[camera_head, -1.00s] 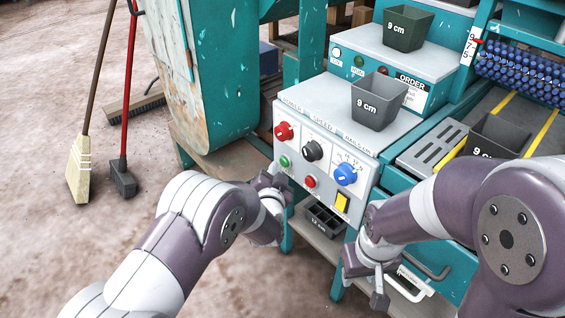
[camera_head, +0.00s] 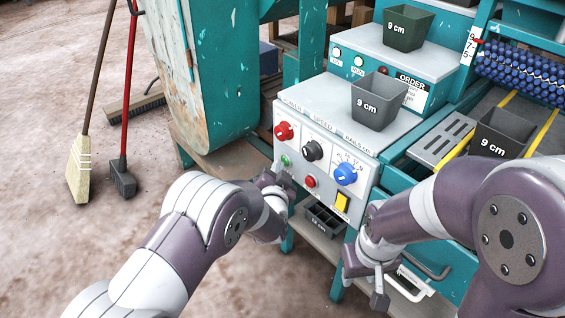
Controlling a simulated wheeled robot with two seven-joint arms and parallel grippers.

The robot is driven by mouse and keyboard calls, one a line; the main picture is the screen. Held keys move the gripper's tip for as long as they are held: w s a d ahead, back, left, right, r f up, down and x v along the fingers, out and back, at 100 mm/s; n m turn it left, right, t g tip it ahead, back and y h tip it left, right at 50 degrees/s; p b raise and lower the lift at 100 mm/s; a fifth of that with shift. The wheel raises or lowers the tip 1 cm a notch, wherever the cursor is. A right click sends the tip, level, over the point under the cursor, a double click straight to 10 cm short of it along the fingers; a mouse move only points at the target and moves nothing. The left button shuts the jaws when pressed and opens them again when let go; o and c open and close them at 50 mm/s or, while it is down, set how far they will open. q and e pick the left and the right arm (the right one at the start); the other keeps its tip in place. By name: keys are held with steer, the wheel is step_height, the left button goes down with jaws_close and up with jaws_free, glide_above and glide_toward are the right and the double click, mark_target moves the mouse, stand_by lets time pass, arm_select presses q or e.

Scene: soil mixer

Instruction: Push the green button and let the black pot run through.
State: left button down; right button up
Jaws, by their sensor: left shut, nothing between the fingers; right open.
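The green button (camera_head: 286,160) sits at the lower left of the white control panel (camera_head: 325,139), below a red knob. My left gripper (camera_head: 281,172) is shut and empty, its tips at or just in front of the button; contact cannot be told. A black 9 cm pot (camera_head: 503,134) stands upright on the conveyor (camera_head: 506,105) between yellow rails, below the blue roller (camera_head: 520,74). My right gripper (camera_head: 380,285) is open and empty in front of the machine, partly hidden by its own wrist. The green RUN lamp (camera_head: 358,61) looks bright.
Grey 9 cm pots stand on the control box (camera_head: 378,101) and on the order box (camera_head: 405,28). A smaller dark pot (camera_head: 324,220) sits on the low shelf. A broom (camera_head: 80,170) and a red-handled brush (camera_head: 123,180) lean at left.

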arm_select(q)
steer(key=shift+a+r, duration=0.1)
steer(key=shift+s+a+p, duration=0.45)
steer(key=shift+s+a, duration=0.1)
steer(key=shift+a, duration=0.1)
steer(key=s+a+p, duration=0.1)
steer(key=a, duration=0.1)
steer(key=s+a, duration=0.2)
steer(key=shift+p, duration=0.4)
stand_by(0.6)
